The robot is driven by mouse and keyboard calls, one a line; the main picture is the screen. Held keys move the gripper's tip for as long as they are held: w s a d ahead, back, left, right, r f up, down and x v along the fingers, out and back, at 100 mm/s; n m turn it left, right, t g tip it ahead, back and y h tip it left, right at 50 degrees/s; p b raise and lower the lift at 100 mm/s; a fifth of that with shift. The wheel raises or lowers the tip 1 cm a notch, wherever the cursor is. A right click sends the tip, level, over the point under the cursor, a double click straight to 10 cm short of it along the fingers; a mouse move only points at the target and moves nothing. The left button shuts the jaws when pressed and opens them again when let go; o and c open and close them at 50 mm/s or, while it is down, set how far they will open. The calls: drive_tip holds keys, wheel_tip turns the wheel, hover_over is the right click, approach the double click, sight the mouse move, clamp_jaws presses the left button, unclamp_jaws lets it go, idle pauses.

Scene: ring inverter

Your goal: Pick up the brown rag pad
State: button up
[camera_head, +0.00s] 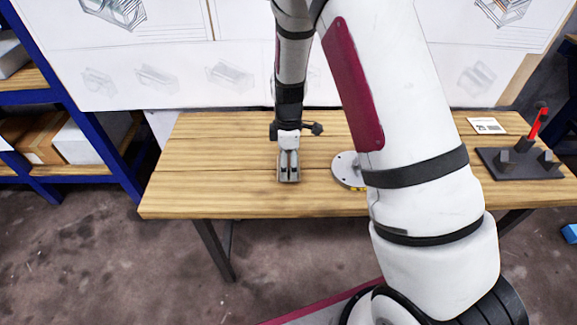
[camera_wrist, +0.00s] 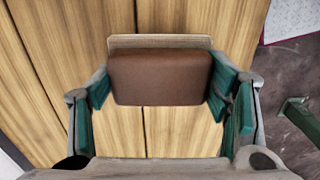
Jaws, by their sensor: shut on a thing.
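The brown rag pad (camera_wrist: 160,78) is a padded block with a lighter wood-coloured strip along its upper edge in the wrist view. My gripper (camera_wrist: 160,95) has its green-lined fingers on the left and right sides of the pad and is shut on it. The wooden table top (camera_wrist: 60,35) lies behind the pad; I cannot tell how far apart they are. In the head view my gripper (camera_head: 296,130) is over the middle of the table, and the pad cannot be made out there.
A grey metal fixture (camera_head: 288,168) shows just below my gripper in the head view. A round grey disc (camera_head: 347,168) is partly hidden by my arm. A dark base (camera_head: 520,163) with a red-handled tool (camera_head: 540,122) stands at right. The table's left part is clear.

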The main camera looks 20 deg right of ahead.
drive_tip(key=s+r, duration=0.2)
drive_tip(key=s, duration=1.4)
drive_tip(key=shift+p, duration=0.3)
drive_tip(key=shift+r, duration=0.1)
